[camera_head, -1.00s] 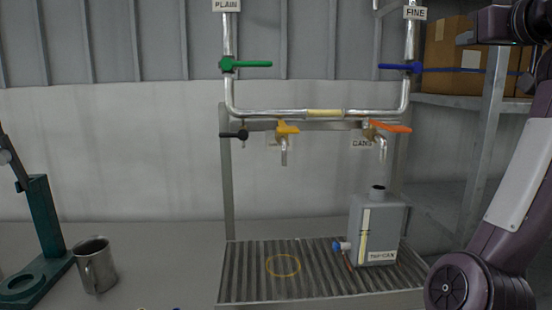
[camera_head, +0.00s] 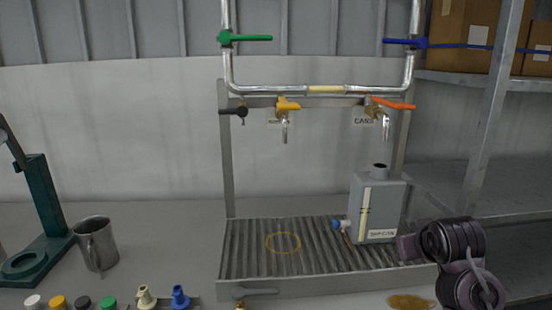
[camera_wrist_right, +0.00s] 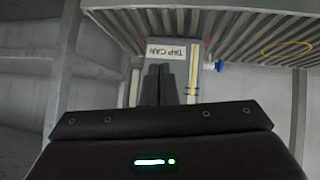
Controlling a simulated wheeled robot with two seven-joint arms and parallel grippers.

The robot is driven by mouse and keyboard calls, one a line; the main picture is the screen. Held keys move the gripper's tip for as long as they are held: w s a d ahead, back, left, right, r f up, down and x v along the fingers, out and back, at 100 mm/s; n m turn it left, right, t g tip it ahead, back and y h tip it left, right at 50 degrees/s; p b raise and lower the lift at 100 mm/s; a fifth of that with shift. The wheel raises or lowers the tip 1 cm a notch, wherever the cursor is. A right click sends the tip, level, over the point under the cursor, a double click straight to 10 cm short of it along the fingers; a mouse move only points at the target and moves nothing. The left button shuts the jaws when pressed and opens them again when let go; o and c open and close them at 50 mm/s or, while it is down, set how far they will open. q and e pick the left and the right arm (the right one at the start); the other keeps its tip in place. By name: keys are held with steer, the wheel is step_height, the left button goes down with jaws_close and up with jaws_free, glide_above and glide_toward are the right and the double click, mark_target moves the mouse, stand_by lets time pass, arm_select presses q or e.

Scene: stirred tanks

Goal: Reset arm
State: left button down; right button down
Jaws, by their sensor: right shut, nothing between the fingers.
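My right arm shows at the lower right of the head view, its dark purple links beside the drip tray's right front corner. In the right wrist view my right gripper (camera_wrist_right: 168,84) is shut and empty, its dark fingers seen against the grey can labelled TAP CAN (camera_wrist_right: 178,50), which appears upside down there. I cannot tell how far the fingers are from the can. In the head view the can (camera_head: 378,207) stands upright on the right of the ribbed drip tray (camera_head: 250,290), with a blue-capped spout on its left. My left gripper is not in view.
Pipes with a green valve lever (camera_head: 245,38), a blue lever (camera_head: 402,42) and taps stand above the tray. A metal mug (camera_head: 95,243) and a teal stand (camera_head: 42,205) are left. Several coloured caps line the front edge. A brown patch (camera_head: 410,301) lies front right.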

steer(key=s+a+f+g, duration=0.3)
steer(key=s+a+f, duration=0.1)
steer(key=s+f, duration=0.85)
steer(key=s+a+f+n+g+y, duration=0.1)
steer(key=s+a+f+g, duration=0.15)
steer(key=s+f, duration=0.4)
steer(key=s+a+f+g+y, duration=0.1)
steer(key=s+a+f, duration=0.25)
steer(key=s, duration=0.65)
step_height(320, 180, down, 30)
steer(key=s+g, duration=0.1)
steer(key=s+d+f, duration=0.2)
steer(key=s+f, duration=0.7)
steer(key=s+d+f+g, duration=0.1)
steer(key=s+f, duration=0.8)
steer(key=s, duration=0.1)
steer(key=shift+s+d+n+h, duration=0.3)
steer(key=shift+d, duration=0.1)
